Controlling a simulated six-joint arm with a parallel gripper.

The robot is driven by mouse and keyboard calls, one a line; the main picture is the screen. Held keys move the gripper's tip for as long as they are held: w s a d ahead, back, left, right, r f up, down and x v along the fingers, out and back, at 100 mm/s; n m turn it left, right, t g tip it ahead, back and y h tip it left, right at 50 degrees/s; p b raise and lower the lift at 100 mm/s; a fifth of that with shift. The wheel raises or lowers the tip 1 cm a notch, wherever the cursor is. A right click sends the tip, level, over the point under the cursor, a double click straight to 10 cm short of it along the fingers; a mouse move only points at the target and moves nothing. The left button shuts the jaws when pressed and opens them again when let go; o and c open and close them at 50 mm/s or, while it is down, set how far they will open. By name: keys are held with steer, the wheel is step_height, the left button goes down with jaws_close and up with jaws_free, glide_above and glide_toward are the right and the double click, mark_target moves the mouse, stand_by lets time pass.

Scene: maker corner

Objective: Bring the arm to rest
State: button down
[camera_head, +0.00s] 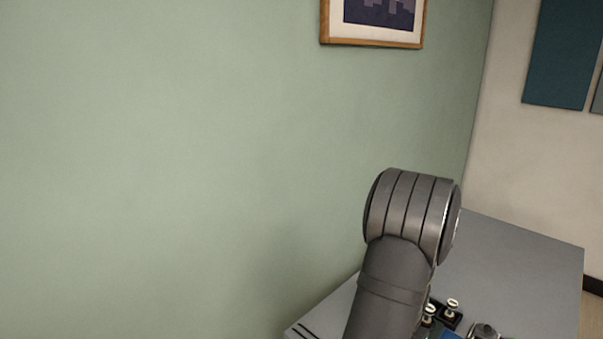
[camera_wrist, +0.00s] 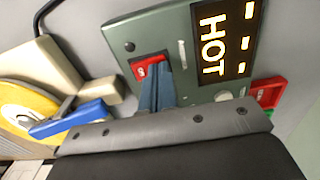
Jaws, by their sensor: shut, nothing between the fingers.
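In the wrist view my gripper (camera_wrist: 156,72) is shut and empty, its two narrow fingers side by side. The fingertips are just in front of a red switch (camera_wrist: 145,70) on a grey-green box (camera_wrist: 180,62); I cannot tell whether they touch it. In the head view my bent arm rises in front of the table, and my gripper is out of sight.
The grey table (camera_head: 525,265) holds small dark fittings (camera_head: 447,313) close to my arm. A green wall (camera_head: 180,170) stands behind. In the wrist view a blue-handled thing (camera_wrist: 70,120), a yellow round spool-like thing (camera_wrist: 22,105) and a red part (camera_wrist: 268,92) flank the box.

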steer(key=shift+r, duration=0.1)
steer(key=w+d+r+t+h, duration=0.1)
steer(key=w+r, duration=0.3)
steer(key=r, duration=0.6)
steer(key=w+d+r+t+h, duration=0.1)
steer(key=w+r, duration=0.4)
steer(key=r, duration=0.5)
steer(key=w+d+r+t+h, duration=0.1)
steer(key=w+r, duration=0.3)
steer(key=r, duration=0.6)
steer(key=shift+w+d+r, duration=0.2)
steer(key=shift+w+d, duration=0.05)
steer(key=shift+w, duration=0.05)
steer(key=c, duration=2)
jaws_free()
steer(key=o, duration=2)
steer(key=s+a+f+g+y, duration=0.3)
steer(key=s+a+f, duration=0.5)
steer(key=a+f, duration=0.1)
steer(key=shift+s+a, duration=0.25)
steer(key=shift+s, duration=0.1)
step_height(320, 180, down, 9)
steer(key=shift+f, duration=0.2)
